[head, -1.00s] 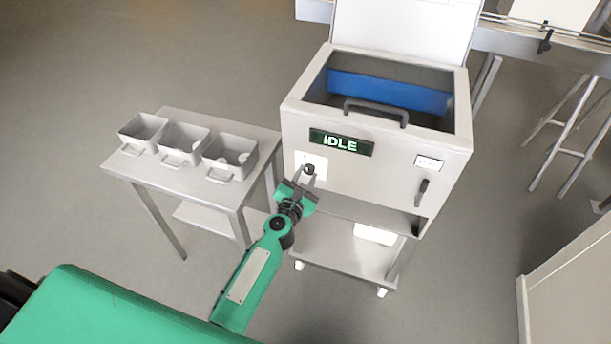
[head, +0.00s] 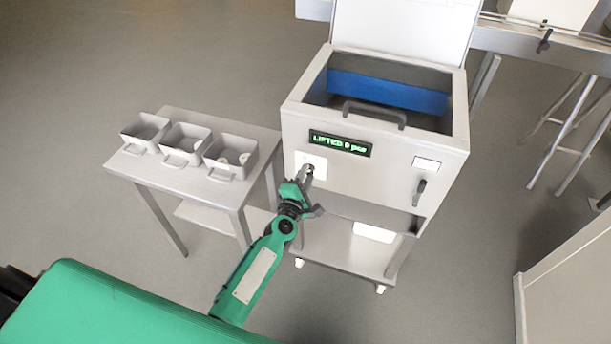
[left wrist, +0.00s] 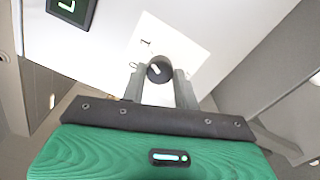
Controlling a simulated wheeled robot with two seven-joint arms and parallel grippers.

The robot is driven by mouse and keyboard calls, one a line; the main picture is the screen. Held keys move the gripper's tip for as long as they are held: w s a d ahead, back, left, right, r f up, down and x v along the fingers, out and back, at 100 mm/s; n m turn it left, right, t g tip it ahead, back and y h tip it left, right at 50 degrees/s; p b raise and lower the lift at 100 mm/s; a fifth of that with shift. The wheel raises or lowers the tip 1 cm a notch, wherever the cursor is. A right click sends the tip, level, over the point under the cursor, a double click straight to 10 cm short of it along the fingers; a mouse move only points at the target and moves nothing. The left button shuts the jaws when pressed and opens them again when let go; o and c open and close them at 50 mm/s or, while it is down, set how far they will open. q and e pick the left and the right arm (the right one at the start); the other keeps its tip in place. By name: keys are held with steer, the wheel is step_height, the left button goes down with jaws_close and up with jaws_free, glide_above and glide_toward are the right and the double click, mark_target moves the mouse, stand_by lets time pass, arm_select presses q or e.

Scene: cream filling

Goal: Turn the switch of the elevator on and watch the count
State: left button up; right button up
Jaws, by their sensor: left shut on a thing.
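The elevator (head: 390,150) is a white box on a wheeled cart, with its lid raised and a blue band inside. Its display (head: 340,143) shows green text that looks like "LIFTED 0 pcs". The switch is a round black knob with a light mark, on a white plate below the display; the left wrist view shows the knob (left wrist: 159,69) between my fingers. My left gripper (head: 307,174) is shut on the knob and rolled to one side, hiding most of it in the head view. My right gripper is not in view.
A lever (head: 420,191) and a label sit on the right of the elevator's front. A conveyor (head: 545,45) stands behind. A pale panel (head: 570,285) stands at the lower right.

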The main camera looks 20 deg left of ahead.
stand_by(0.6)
arm_select(q)
steer(key=o, duration=1)
steer(key=shift+c, duration=0.2)
steer(key=s+b, duration=0.2)
steer(key=s, duration=1.2)
steer(key=shift+a, duration=0.2)
steer(key=shift+f, duration=0.15)
